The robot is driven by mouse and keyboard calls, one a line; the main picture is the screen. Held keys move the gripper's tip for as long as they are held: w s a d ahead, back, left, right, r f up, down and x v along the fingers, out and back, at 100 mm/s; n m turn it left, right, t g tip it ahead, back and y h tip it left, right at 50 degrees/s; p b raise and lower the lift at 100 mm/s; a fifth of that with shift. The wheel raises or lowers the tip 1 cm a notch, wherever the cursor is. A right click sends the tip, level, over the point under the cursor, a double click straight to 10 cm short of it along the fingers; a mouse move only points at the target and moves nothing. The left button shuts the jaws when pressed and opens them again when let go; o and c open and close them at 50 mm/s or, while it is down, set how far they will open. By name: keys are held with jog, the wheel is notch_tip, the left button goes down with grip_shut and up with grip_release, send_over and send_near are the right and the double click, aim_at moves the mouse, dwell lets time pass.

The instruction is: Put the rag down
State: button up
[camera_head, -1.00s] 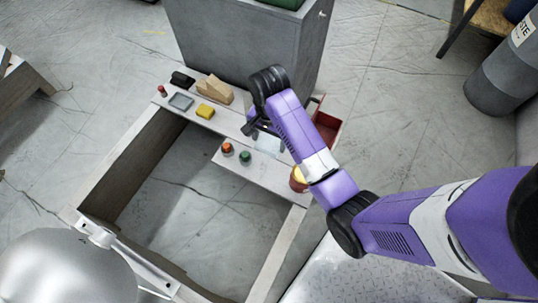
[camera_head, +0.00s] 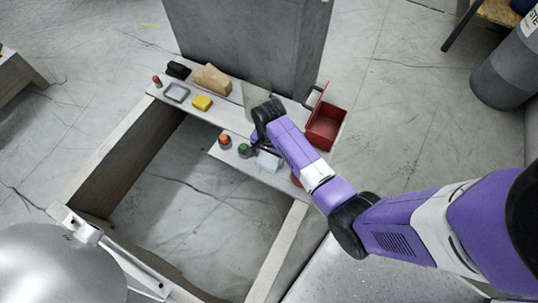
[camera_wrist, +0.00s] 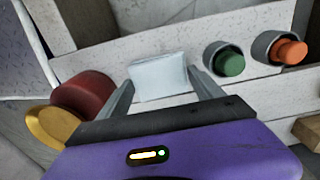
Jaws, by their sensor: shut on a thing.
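The rag (camera_head: 268,160) is a small, pale blue-white folded cloth by the front ledge, just right of the green button. In the wrist view the rag (camera_wrist: 158,74) lies between the two grey fingers of my gripper (camera_wrist: 162,82). My gripper (camera_head: 260,149) is shut on it, partly hidden by my own wrist in the head view. The rag is over or against the pale ledge (camera_head: 240,170); I cannot tell whether it touches it.
A green button (camera_head: 244,150) and an orange button (camera_head: 225,141) stand left of the rag. Behind are a yellow sponge-like block (camera_head: 202,103), wooden block (camera_head: 212,79), grey tray (camera_head: 176,92) and red bin (camera_head: 325,127).

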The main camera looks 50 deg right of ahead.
aim_at(269, 160)
jog(key=shift+f, duration=0.6)
jog(key=o, duration=1.5)
jog(key=shift+f, duration=0.1)
jog(key=shift+f+b, duration=0.2)
jog(key=shift+b, duration=0.35)
jog(key=r+p, duration=0.1)
jog(key=r, duration=0.1)
jog(key=r+p, duration=0.1)
jog(key=r, duration=0.2)
jog(key=r+p, duration=0.2)
jog(key=r, duration=0.1)
jog(key=shift+s+a, duration=0.25)
jog(key=shift+s, duration=0.05)
